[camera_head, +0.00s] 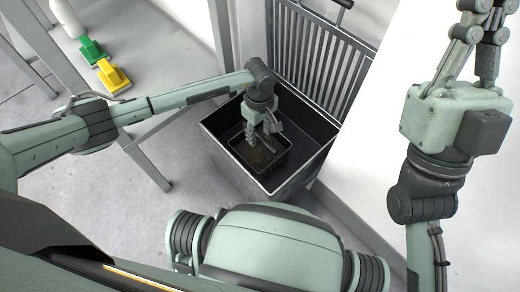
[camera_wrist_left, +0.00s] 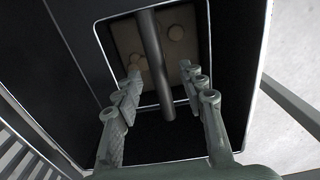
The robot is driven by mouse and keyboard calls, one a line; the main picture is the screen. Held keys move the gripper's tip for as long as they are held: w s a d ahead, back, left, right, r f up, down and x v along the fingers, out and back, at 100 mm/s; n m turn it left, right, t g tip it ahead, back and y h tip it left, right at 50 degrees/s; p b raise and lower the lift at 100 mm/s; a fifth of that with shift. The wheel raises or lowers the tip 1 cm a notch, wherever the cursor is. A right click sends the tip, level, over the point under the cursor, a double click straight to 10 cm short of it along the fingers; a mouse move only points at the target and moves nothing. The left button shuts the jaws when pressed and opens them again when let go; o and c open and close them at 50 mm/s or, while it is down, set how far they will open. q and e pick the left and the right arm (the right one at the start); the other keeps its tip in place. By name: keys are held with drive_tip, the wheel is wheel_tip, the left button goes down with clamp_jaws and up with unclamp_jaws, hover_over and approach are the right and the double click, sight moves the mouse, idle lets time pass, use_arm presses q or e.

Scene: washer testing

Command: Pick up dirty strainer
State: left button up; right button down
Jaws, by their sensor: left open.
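The dirty strainer (camera_head: 257,158) is a small dark square basket with a brown, soiled inside. It sits inside a larger black bin in the head view. In the left wrist view, its dark handle bar (camera_wrist_left: 155,65) crosses above the brown bottom, where round lumps show. My left gripper (camera_head: 268,132) points down into the bin, over the strainer. Its fingers (camera_wrist_left: 162,85) are open, one on each side of the bar, with gaps visible on both sides. My right gripper (camera_head: 485,40) is raised at the upper right; its fingertips are cut off by the frame edge.
The black bin (camera_head: 309,166) has raised walls close around my left gripper. A grey slatted rack (camera_head: 318,58) stands behind it. A white surface lies to the right. A white table at upper left holds a green object (camera_head: 92,50) and a yellow object (camera_head: 112,75).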

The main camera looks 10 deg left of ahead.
use_arm(q)
drive_tip(key=shift+c, duration=0.2)
clamp_jaws()
drive_tip(key=shift+w+r, duration=0.1)
drive_tip(key=shift+r, duration=0.1)
